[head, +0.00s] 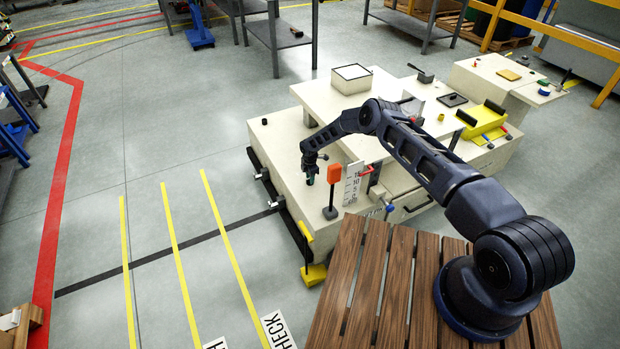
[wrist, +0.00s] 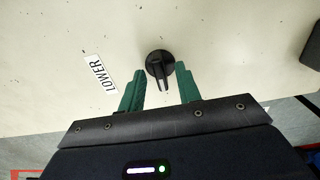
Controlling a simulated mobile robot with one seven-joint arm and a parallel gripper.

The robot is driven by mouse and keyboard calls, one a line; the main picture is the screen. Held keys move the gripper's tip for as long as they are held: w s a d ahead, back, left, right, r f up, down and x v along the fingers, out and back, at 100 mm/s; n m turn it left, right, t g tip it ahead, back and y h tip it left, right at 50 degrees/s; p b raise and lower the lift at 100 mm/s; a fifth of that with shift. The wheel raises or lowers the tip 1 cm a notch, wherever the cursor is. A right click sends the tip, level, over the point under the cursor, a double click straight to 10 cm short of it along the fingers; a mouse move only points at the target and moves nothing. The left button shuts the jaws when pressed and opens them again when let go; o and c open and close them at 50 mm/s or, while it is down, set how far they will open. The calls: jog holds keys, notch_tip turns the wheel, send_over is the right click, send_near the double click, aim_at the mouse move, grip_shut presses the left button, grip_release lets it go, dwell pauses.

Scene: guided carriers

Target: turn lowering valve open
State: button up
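In the wrist view the lowering valve (wrist: 157,66) is a small black round knob with a short lever pointing down the picture, toward my gripper. A white label reading "LOWER" (wrist: 99,75) lies to its left. My gripper (wrist: 159,82) is open, its two green fingers on either side of the lever with a gap on each side. I cannot tell how far the fingertips are from the surface. In the head view my gripper (head: 310,178) points down over the near left part of the cream carrier (head: 280,150). The valve is not distinguishable there.
An orange paddle on a black post (head: 333,175) and a white numbered scale (head: 353,184) stand just right of my gripper. A square box (head: 351,78) and a yellow bracket (head: 483,122) are on the carrier. A slatted wooden surface (head: 390,285) is in front.

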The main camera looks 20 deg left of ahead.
jog(key=shift+c, duration=0.4)
grip_shut()
